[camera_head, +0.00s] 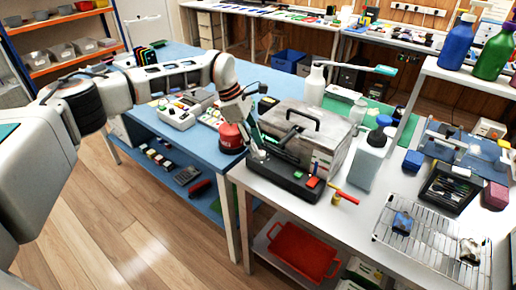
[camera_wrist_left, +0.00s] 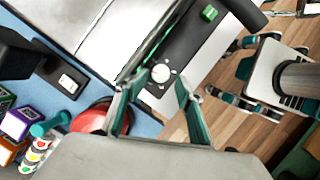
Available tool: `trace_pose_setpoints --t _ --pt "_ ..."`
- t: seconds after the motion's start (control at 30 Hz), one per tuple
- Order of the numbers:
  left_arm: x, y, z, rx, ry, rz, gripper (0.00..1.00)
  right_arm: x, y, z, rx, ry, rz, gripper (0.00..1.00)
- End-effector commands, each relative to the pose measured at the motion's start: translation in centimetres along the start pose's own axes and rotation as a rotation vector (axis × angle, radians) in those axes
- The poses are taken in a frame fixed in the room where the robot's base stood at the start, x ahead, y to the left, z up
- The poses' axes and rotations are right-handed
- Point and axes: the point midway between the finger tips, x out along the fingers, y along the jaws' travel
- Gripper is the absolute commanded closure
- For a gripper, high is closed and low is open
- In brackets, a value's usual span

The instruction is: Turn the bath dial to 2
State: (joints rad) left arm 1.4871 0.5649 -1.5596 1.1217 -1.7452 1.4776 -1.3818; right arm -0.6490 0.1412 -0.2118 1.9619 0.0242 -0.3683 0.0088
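The bath (camera_head: 305,135) is a steel box with a black-handled lid, on the white table. My left gripper (camera_head: 256,146) is at the panel's left end and largely covers the dial in the head view. In the wrist view its green-edged fingers (camera_wrist_left: 158,90) are apart, the dial just beyond and between their tips, with nothing held.
A red round container (camera_head: 232,138) stands close beside my left gripper on the blue table (camera_head: 205,150). A red and a yellow stick lie by the panel's right end.

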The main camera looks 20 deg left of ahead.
Motion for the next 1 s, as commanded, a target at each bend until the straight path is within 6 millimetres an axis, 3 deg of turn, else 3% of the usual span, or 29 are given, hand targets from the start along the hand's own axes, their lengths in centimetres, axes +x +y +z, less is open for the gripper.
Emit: trace_pose_setpoints --t 0.2,0.4,1.0 --pt "-3.5 0.0 0.1 0.0 -0.001 0.001 0.62 0.0 0.0 -0.1 0.001 0.001 0.0 0.75" --pt "-5.1 -0.2 0.0 -0.001 0.0 -0.003 0.62 0.0 -0.1 -0.1 0.002 0.001 0.0 0.75" --pt "-5.5 -0.3 0.0 -0.001 0.0 -0.006 0.62 0.0 -0.1 -0.1 0.003 0.002 -0.001 0.75"
